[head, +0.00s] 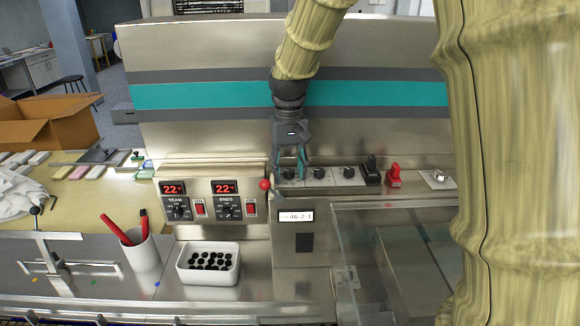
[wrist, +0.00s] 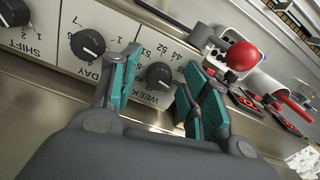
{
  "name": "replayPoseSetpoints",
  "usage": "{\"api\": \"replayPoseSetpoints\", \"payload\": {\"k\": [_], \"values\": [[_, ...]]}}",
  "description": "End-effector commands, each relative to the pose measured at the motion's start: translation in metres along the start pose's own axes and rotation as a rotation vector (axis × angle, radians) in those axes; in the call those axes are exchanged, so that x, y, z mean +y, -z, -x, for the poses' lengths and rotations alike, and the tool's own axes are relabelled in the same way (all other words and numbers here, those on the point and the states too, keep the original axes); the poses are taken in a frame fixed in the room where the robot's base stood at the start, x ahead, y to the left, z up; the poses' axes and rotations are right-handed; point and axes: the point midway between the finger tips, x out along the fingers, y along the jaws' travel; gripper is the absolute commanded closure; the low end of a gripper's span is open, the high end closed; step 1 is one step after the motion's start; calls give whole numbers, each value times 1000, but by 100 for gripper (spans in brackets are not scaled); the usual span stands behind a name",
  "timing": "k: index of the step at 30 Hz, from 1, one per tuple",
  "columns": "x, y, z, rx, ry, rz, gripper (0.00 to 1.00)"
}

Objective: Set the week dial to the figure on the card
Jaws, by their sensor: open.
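The week dial (wrist: 158,76) is a black round knob on a pale panel with printed figures around it; 44 and 52 are among those showing. My gripper (wrist: 160,66) is open, with one teal finger on either side of this knob; I cannot tell if they touch it. In the head view my gripper (head: 291,168) reaches down at the leftmost knob of the row and partly hides it. The card (head: 296,216) on the machine front seems to read 46-2-1. The knob's pointer setting is not clear.
The day dial (wrist: 88,43) and shift dial (wrist: 14,12) sit beside the week dial. A red ball lever (head: 265,185) stands close by my gripper. Black and red switches (head: 393,175) lie right of the dials. A white tray (head: 208,279) and a marker cup (head: 141,252) stand in front.

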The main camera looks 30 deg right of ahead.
Motion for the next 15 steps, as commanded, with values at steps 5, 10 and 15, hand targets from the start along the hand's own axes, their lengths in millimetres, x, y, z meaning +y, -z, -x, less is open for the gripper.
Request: {"api": "replayPoseSetpoints", "payload": {"k": [5, 10, 15], "values": [[1, 0, 0, 0, 0, -2, 54], [1, 0, 0, 0, 0, -2, 74], [1, 0, 0, 0, 0, -1, 99]]}}
